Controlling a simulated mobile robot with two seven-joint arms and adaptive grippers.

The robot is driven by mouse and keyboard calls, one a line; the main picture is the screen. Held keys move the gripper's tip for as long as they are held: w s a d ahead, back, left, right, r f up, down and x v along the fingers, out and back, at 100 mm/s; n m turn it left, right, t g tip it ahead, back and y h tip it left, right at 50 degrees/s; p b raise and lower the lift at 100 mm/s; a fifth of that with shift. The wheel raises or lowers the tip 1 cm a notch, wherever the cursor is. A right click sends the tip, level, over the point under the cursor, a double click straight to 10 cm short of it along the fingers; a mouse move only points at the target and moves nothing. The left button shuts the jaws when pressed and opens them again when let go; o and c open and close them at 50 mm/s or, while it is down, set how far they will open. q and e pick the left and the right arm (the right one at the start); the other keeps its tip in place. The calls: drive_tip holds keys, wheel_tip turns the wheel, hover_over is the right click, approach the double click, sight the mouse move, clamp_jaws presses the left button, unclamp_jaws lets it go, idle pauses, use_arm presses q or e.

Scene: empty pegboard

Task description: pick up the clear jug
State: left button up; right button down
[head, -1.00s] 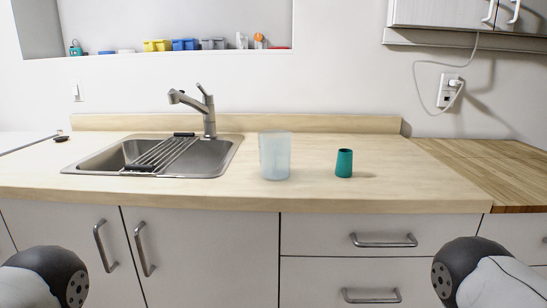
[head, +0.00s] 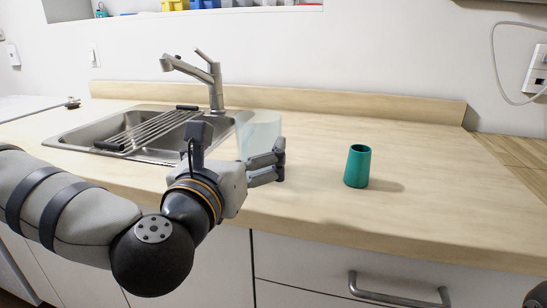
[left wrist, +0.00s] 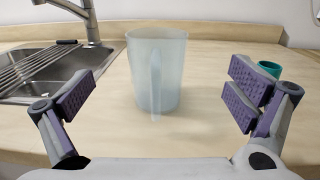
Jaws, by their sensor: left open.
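The clear jug (head: 260,131) is a frosted, see-through vessel standing upright on the counter, right of the sink. In the head view my left gripper (head: 268,164) is in front of it and hides its lower part. In the left wrist view the jug (left wrist: 156,72) stands ahead, midway between the open fingers, with its handle facing the camera. My left gripper (left wrist: 160,98) is open and empty, with bare counter between its fingers and the jug.
A teal cup (head: 357,166) stands on the counter right of the jug; it shows behind the right finger in the left wrist view (left wrist: 269,69). The sink (head: 75,139) with its rack and faucet (head: 213,82) is at left. The counter (head: 420,190) right of the cup is clear.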

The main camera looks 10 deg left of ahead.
sight(245, 146)
use_arm(q)
drive_tip(key=w, duration=0.1)
drive_tip(key=w+f, duration=0.1)
drive_tip(key=w, duration=0.1)
drive_tip(key=shift+w+a+p, duration=0.15)
drive_tip(key=shift+w+p, duration=0.15)
drive_tip(key=shift+p, duration=0.05)
drive_tip(key=w, duration=0.6)
drive_tip(key=shift+w+a+f, duration=0.15)
drive_tip(key=shift+f, duration=0.15)
drive_tip(key=c, duration=1.3)
